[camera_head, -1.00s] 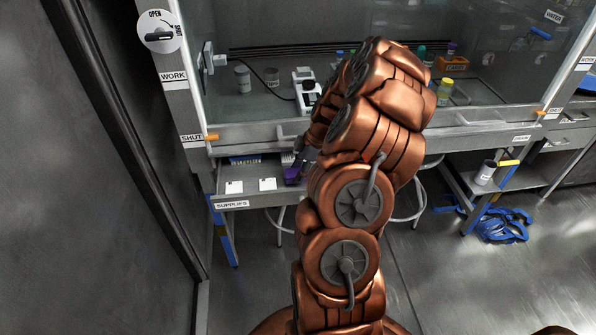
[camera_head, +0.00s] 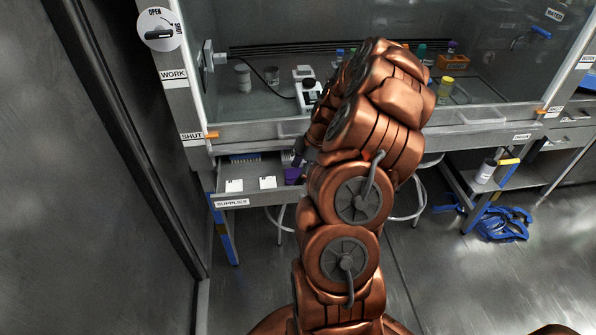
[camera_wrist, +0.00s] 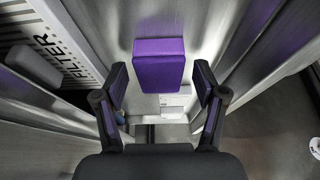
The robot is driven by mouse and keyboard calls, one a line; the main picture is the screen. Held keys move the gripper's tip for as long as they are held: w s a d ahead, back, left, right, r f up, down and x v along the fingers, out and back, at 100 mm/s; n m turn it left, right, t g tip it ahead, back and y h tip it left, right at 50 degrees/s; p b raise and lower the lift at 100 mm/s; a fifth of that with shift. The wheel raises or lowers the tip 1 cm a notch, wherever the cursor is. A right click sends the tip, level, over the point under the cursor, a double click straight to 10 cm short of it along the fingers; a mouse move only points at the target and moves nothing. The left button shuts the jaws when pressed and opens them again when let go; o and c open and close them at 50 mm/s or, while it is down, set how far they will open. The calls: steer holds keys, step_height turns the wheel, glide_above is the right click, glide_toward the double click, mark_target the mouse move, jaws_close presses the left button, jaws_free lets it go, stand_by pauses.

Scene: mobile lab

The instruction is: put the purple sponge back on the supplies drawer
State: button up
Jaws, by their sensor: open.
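The purple sponge (camera_head: 292,175) is at the right part of the open supplies drawer (camera_head: 262,199), beside my arm. In the wrist view the sponge (camera_wrist: 160,62) is a purple block just ahead of my gripper (camera_wrist: 160,80). The two dark fingers are spread, one on each side of it, with gaps showing between them and the sponge. In the head view my arm hides most of the gripper. I cannot tell from these views whether the sponge rests flat on the drawer floor.
Two white boxes (camera_head: 234,186) (camera_head: 268,183) sit in the drawer left of the sponge, with a blue rack (camera_head: 245,158) behind. The work cabinet's front edge (camera_head: 262,135) overhangs the drawer. A white panel marked FILTER (camera_wrist: 50,45) shows at left in the wrist view.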

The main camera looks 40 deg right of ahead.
mark_target(298, 172)
steer(key=shift+r, duration=0.15)
steer(key=shift+d+r, duration=0.2)
steer(key=shift+r, duration=0.05)
steer(key=shift+b+v, duration=0.75)
steer(key=shift+v, duration=0.35)
steer(key=s+d+b, duration=0.1)
steer(key=s+d, duration=0.6)
steer(key=d, duration=0.2)
steer(key=shift+s+d+b, duration=0.2)
steer(key=shift+s+b, duration=0.05)
steer(key=shift+b, duration=0.15)
